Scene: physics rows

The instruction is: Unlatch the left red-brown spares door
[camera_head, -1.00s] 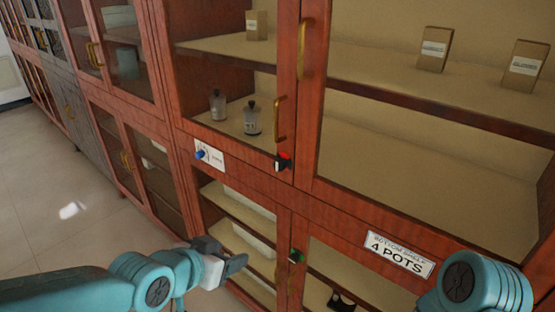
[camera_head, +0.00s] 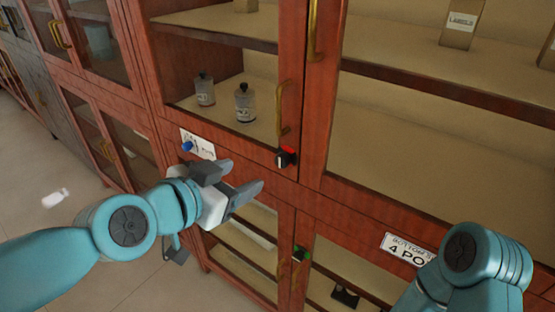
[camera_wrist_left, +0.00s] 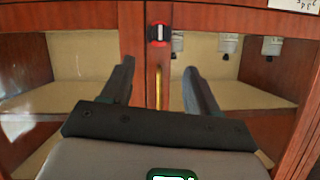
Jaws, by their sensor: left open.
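The left upper red-brown glass door (camera_head: 213,118) looks closed, with a brass handle (camera_head: 281,108) near its right edge. A latch with red, black and white parts (camera_head: 287,156) sits at its lower right corner. It also shows in the left wrist view (camera_wrist_left: 158,35), where the scene appears upside down, with the brass handle (camera_wrist_left: 158,88) between the fingers. My left gripper (camera_head: 244,174) is open and empty, left of and slightly below the latch, apart from it. In the wrist view its fingers (camera_wrist_left: 158,66) stand either side of the door seam. My right gripper is out of frame.
A blue knob (camera_head: 186,146) and a label (camera_head: 198,144) sit left of the latch. A green latch (camera_head: 301,254) is on the lower doors. Two bottles (camera_head: 245,102) stand behind the glass. My right arm shows at lower right. A white object (camera_head: 55,198) lies on the floor.

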